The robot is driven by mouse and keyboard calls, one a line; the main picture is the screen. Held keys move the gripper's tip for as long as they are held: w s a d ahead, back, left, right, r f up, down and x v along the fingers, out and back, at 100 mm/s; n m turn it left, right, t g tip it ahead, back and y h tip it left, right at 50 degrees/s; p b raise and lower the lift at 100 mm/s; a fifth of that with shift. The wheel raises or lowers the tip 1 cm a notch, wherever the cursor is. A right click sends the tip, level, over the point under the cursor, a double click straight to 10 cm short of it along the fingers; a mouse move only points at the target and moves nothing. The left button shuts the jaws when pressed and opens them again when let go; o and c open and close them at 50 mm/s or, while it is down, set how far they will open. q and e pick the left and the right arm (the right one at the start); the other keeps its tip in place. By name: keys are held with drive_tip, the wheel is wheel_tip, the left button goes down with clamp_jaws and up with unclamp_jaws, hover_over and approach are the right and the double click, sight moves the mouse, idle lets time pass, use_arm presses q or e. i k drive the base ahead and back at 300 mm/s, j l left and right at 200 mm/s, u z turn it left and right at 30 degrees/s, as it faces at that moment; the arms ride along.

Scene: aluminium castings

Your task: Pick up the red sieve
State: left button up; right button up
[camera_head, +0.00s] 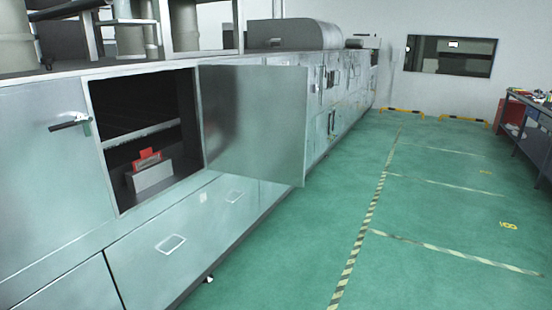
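A small red object (147,159), likely the red sieve, stands inside the open compartment of the long metal machine (55,220). It rests on or just behind a light grey block (150,177) on the compartment floor. Its lower part is hidden by the block, and its exact shape is too small to make out. Neither of my grippers is in view.
The compartment door (255,120) is swung open to the right, over the aisle. A shelf bar (145,133) crosses the compartment above the red object. The green floor (430,210) is clear. A workbench (530,125) with items stands at the far right.

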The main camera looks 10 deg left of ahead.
sight(147, 159)
drive_tip(key=i+l+z, duration=0.25)
drive_tip(key=i, duration=0.65)
drive_tip(key=i+l+z, duration=0.25)
drive_tip(key=i, duration=0.7)
drive_tip(key=j, duration=0.1)
